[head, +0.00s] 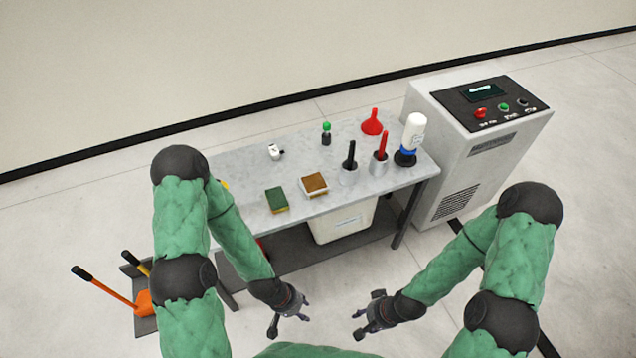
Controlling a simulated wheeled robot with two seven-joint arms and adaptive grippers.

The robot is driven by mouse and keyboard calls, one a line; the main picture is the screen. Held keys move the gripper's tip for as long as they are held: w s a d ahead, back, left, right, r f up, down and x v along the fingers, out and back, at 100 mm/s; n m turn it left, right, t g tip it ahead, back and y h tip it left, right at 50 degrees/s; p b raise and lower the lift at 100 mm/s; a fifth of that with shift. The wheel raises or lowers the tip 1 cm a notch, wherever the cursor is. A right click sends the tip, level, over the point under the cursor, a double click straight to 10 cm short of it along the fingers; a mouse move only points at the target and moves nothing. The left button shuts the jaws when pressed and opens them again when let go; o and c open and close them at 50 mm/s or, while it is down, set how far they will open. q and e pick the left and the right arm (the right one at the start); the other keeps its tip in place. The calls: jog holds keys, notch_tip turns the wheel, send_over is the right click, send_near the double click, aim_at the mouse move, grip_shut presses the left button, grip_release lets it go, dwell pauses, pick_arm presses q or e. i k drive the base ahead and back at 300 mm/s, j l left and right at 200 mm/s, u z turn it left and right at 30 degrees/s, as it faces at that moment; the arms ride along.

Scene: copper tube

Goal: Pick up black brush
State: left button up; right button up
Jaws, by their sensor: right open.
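My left gripper (289,318) is open and empty, in front of the table and below the brush in the picture. My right gripper (359,322) is open and empty, also in front of the table, to the right of the left one. Neither gripper touches anything.
The table also holds a sponge (276,200), a brown-topped white dish (315,187), a green-capped bottle (326,134), a red funnel (372,122) and a white bottle (414,132) in a black-and-blue holder. A machine cabinet (434,159) stands right of the table.

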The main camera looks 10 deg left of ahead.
aim_at(352, 146)
jog(key=i+l+u, duration=0.1)
jog(key=u, duration=0.35)
jog(key=l+u, duration=0.3)
jog(key=u, duration=0.15)
jog(key=i+l+u, duration=0.1)
jog(key=l+u, duration=0.15)
jog(key=u, duration=0.2)
jog(key=l+u, duration=0.25)
jog(key=u, duration=0.2)
